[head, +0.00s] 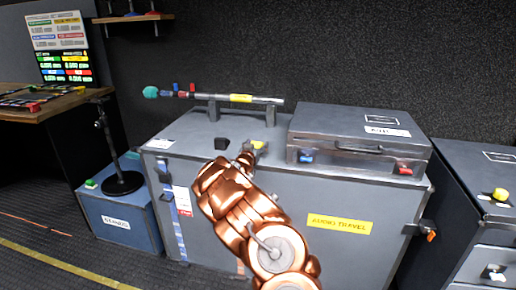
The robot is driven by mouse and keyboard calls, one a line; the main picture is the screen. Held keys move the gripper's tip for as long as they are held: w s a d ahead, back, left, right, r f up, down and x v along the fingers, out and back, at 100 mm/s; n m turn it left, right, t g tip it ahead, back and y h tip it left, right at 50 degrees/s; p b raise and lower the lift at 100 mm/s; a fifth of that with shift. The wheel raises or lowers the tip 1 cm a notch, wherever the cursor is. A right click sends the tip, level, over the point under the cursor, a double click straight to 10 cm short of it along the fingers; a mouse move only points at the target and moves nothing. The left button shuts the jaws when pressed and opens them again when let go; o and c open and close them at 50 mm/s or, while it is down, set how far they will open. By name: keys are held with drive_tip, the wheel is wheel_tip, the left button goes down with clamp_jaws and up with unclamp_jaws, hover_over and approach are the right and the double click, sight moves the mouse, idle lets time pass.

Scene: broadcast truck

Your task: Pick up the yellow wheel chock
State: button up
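A small yellow object (258,146), which looks like the wheel chock, is on top of the grey road case (190,133), left of the closed silver-grey case. My copper-coloured arm reaches up over the front of the road case. My gripper (247,157) is right at the yellow object and hides part of it. The fingers are small and partly hidden, so I cannot tell whether they are open or touching it. Another small yellow object (501,194) sits on the grey cabinet at the right; its shape is too small to be sure of.
A small black block (221,143) stands just left of my gripper. A pole on a cradle (240,98) runs along the back. The closed case (360,130) stands close on the right. A black stand (123,180) is on a blue box (118,222) at left.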

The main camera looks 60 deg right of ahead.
drive_tip(key=c, duration=1)
